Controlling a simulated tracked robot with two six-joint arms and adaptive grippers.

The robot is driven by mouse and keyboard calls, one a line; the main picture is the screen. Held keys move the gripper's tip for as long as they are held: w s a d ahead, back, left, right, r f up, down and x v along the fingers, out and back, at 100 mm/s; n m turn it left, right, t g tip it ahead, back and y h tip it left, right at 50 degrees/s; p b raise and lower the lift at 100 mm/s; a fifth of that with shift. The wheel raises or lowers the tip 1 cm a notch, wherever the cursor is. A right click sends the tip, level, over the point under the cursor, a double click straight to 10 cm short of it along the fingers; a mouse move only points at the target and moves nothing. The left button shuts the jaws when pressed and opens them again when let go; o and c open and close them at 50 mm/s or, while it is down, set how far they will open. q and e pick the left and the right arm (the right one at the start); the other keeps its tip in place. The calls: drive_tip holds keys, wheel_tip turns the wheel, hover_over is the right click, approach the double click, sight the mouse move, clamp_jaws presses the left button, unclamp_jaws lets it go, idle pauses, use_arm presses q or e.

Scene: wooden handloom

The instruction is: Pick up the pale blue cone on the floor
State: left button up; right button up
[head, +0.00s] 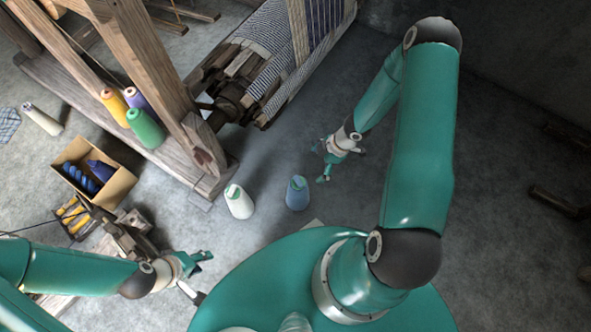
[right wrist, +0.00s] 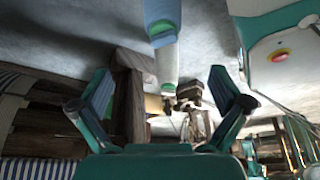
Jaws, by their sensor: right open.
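The pale blue cone (head: 297,194) stands upright on the grey floor, just right of a white cone (head: 238,203) with a green top. My right gripper (head: 321,164) is open and empty, a little to the right of the blue cone and apart from it. In the right wrist view the blue cone (right wrist: 162,14) shows at the top, cut by the frame edge, ahead of the open fingers (right wrist: 161,76). The white cone (right wrist: 167,66) is partly hidden behind it. My left gripper (head: 203,276) is open and empty at the lower left.
The wooden loom (head: 160,80) stands at upper left, its post foot close to the white cone. Yellow, purple and green cones stand on its beam. A cardboard box (head: 118,186) and a tool tray (head: 66,232) lie at left. The floor at right is mostly clear.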

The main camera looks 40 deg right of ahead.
drive_tip(key=b+x, duration=0.6)
drive_tip(key=x, duration=0.4)
drive_tip(key=shift+s+a+f, duration=0.1)
drive_tip(key=shift+f, duration=0.25)
drive_tip(key=shift+a+f+b, duration=0.15)
drive_tip(key=shift+f+b, duration=0.2)
drive_tip(key=shift+b, duration=0.05)
drive_tip(key=x, duration=0.1)
drive_tip(key=b+x, duration=0.1)
drive_tip(key=x, duration=0.1)
drive_tip(key=b+x, duration=0.1)
drive_tip(key=x, duration=0.1)
drive_tip(key=shift+s+a+f, duration=0.1)
drive_tip(key=shift+s, duration=0.2)
drive_tip(key=c, duration=1.9)
